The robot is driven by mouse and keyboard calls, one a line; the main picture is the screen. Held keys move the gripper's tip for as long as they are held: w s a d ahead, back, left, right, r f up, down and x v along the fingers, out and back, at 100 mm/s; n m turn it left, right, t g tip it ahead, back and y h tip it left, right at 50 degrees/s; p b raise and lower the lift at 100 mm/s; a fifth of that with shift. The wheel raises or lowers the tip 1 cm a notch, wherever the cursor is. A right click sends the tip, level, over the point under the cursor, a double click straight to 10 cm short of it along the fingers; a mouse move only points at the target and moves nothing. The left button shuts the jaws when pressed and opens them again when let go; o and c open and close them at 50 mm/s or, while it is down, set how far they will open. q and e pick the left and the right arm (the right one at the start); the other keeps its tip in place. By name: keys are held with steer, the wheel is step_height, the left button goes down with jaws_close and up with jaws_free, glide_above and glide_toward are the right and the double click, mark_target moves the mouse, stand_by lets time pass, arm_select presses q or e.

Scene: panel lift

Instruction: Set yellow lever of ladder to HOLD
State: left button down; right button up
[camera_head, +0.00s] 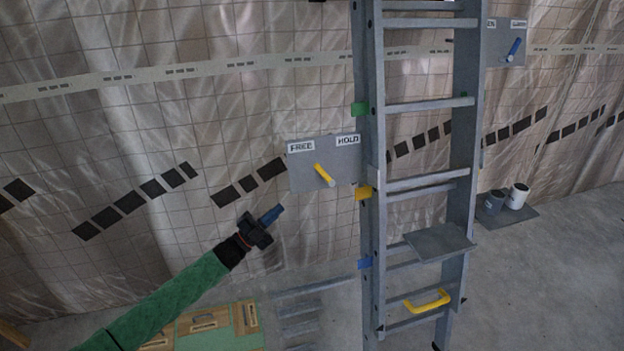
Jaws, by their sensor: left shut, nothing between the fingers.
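The yellow lever (323,174) sits on a grey plate (300,177) at the left side of the ladder (378,130). The plate has a FREE label (301,147) at its upper left and a HOLD label (347,140) at its upper right. The lever tilts up and left from its pale pivot end, toward FREE. My left gripper (276,211) is shut and empty, below and left of the lever and apart from it. Its blue fingertips point up and right. My right gripper is not in view.
A second plate (494,52) with a blue lever (515,46) is at the upper right. The ladder carries a grey shelf (440,243) and a yellow handle (428,301). Cans (517,196) stand at right. Plastic sheeting hangs behind; boards (205,322) lie below.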

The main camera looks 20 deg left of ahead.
mark_target(310, 179)
arm_select(q)
steer(key=shift+s+d+r+m+h, duration=0.2)
steer(key=shift+s+r+m+h, duration=0.65)
steer(key=shift+m, duration=0.25)
steer(key=shift+f, duration=0.1)
steer(key=shift+w, duration=0.1)
